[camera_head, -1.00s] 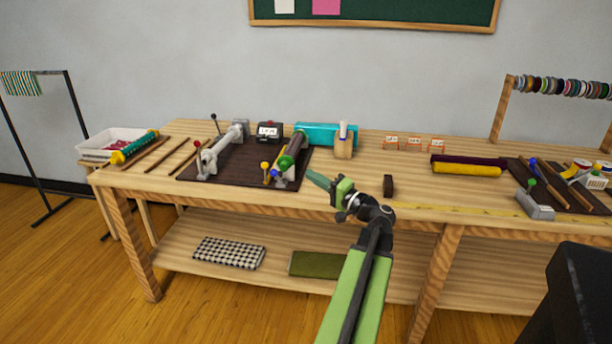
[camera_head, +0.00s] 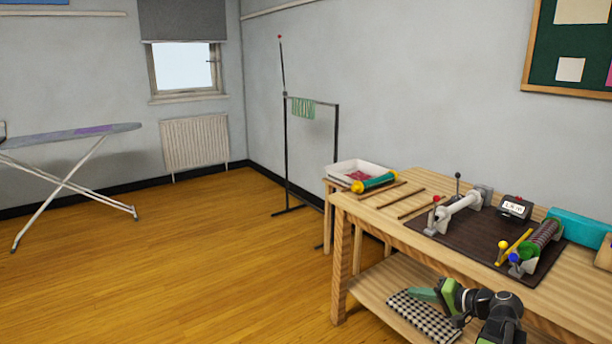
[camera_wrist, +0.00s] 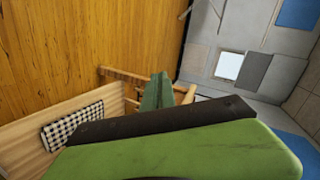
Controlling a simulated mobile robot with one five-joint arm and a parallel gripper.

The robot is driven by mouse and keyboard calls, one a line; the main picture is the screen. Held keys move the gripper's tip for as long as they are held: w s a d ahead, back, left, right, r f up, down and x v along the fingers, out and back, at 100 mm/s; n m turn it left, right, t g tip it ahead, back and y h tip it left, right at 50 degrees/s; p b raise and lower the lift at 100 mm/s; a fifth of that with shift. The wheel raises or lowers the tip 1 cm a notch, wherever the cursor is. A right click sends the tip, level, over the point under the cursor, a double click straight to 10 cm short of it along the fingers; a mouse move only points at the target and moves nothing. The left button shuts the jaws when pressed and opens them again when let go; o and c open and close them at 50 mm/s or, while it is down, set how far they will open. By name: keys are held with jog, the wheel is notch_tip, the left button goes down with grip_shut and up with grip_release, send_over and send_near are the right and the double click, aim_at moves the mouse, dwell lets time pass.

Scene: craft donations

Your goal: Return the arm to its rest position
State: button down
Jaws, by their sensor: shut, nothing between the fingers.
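My gripper (camera_head: 425,294) is at the lower right of the head view, with its green fingers pointing left in front of the workbench. The fingers are shut and hold nothing. My arm is bent and drawn in low, and most of it is cut off by the bottom edge. In the wrist view my gripper (camera_wrist: 157,90) points past the bench end toward the wooden floor. The workbench (camera_head: 372,221) stands close by on the right. I cannot tell from the head view whether the fingers touch anything; they appear in front of the lower shelf.
A black-and-white checked cloth (camera_head: 422,318) lies on the lower shelf. A dark mat (camera_head: 470,240) with a roller device is on the bench top. A white tray (camera_head: 345,170) and a clothes rail (camera_head: 286,150) stand beyond. An ironing board (camera_head: 70,136) is far left. The floor between is clear.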

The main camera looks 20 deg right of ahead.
jog(key=w+a+f+n+g, duration=0.2)
jog(key=a+f+g, duration=0.25)
jog(key=a, duration=0.55)
jog(key=w+a+f+n+g, duration=0.1)
jog(key=a+f+n+g, duration=0.3)
jog(key=a, duration=0.7)
jog(key=s+a+f+n+g+h, duration=0.2)
jog(key=a+f+h, duration=0.1)
jog(key=a, duration=0.5)
jog(key=s+a+f+n+g+h, duration=0.2)
jog(key=a+f, duration=0.1)
jog(key=a, duration=0.5)
notch_tip(320, 180, up, 24)
jog(key=p, duration=2.3)
jog(key=shift+w+d+f+m, duration=0.15)
jog(key=shift+d+f+m, duration=0.15)
jog(key=shift+d, duration=0.15)
jog(key=shift+t, duration=0.25)
jog(key=shift+d, duration=0.1)
